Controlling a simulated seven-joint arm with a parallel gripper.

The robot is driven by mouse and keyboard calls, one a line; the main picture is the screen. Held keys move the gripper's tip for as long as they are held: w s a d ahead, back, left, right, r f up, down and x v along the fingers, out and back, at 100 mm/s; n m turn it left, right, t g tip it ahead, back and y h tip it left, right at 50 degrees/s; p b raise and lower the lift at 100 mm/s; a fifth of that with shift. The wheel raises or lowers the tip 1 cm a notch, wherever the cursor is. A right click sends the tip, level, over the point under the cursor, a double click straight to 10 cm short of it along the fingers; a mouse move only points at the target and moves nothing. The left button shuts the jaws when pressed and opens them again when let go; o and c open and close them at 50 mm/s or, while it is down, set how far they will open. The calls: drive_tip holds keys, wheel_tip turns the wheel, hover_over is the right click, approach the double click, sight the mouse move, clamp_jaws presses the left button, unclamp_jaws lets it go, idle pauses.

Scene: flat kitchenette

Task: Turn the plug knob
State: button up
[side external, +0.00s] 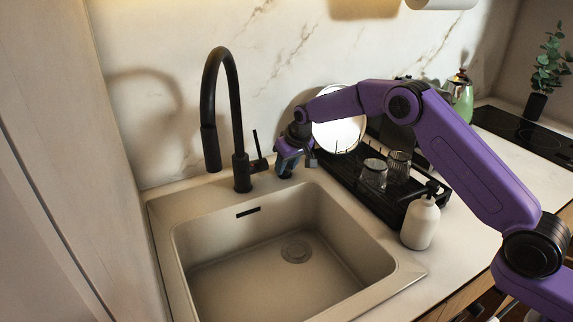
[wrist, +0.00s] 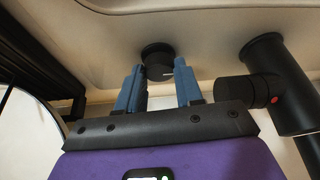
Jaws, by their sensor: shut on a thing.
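The plug knob (wrist: 156,62) is a round black knob on the sink's rear ledge, with a small white mark on its face in the wrist view. My gripper (wrist: 158,77) has its two blue fingers on either side of the knob and is shut on it. In the side external view my gripper (side external: 286,163) points down at the sink's back edge, right of the faucet, and hides the knob there. The sink (side external: 195,288) is beige, and its basin is empty with a round drain showing.
A tall black faucet (side external: 240,172) with a side lever stands close left of my gripper; its base (wrist: 265,50) is at the right in the wrist view. A black dish rack (side external: 345,175) with glasses and a white plate stands close right. A white soap bottle (side external: 420,224) stands in front of it.

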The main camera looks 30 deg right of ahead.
drive_tip(key=o, duration=1)
drive_tip(key=shift+o, duration=0.2)
drive_tip(key=shift+a, duration=0.1)
drive_tip(key=shift+r, duration=0.1)
drive_tip(key=shift+s+r, duration=0.1)
drive_tip(key=shift+r, duration=0.15)
drive_tip(key=v, duration=0.7)
drive_tip(key=shift+d, duration=0.2)
drive_tip(key=shift+r, duration=0.15)
drive_tip(key=shift+s, duration=0.1)
